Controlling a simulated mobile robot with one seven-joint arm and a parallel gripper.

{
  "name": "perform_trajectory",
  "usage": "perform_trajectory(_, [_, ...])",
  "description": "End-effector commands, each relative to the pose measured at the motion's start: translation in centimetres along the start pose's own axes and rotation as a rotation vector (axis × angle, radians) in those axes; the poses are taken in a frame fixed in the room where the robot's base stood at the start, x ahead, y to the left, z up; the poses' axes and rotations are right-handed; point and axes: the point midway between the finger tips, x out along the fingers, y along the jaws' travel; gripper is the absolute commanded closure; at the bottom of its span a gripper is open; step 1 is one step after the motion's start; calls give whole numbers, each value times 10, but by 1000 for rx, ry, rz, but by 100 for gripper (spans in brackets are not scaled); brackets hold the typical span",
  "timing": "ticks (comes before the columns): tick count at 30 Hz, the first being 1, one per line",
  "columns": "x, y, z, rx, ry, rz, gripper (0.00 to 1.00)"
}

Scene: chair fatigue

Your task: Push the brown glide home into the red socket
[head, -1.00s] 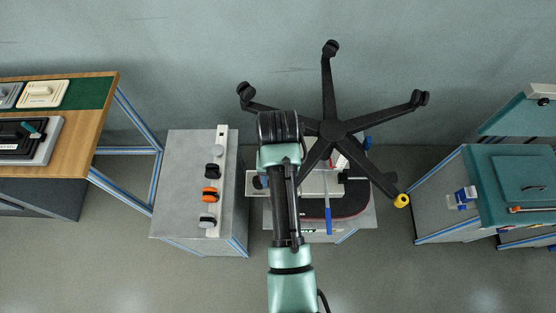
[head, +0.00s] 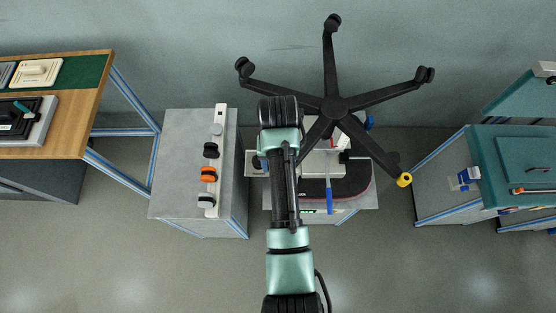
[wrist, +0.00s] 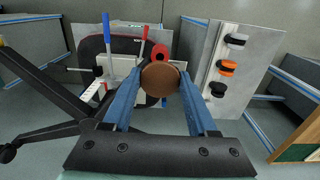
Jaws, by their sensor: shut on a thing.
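The brown glide (wrist: 160,84) is a round disc, face-on in the wrist view. My gripper (wrist: 161,77) has its two blue fingers shut on the glide's sides. The red socket (wrist: 158,48) shows just above and behind the glide, partly covered by it. I cannot tell whether the glide touches the socket. In the head view my wrist and arm hide the glide, the socket and the fingertips.
A black five-legged chair base (head: 334,108) spreads beside my arm, with a yellow piece (head: 404,180) at one leg end. A blue-handled lever (wrist: 84,46) and a red-handled lever (wrist: 144,38) stand behind the fingers. A grey cabinet (head: 176,160) carries a strip of round pieces.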

Motion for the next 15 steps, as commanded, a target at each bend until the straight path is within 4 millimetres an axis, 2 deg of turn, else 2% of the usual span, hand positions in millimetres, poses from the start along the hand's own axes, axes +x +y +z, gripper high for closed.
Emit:
perform_trajectory(1, [8,0,0,0,-1,0,90])
perform_trajectory(6, [17,0,0,0,1,0,90])
perform_trajectory(15, [18,0,0,0,1,0,90])
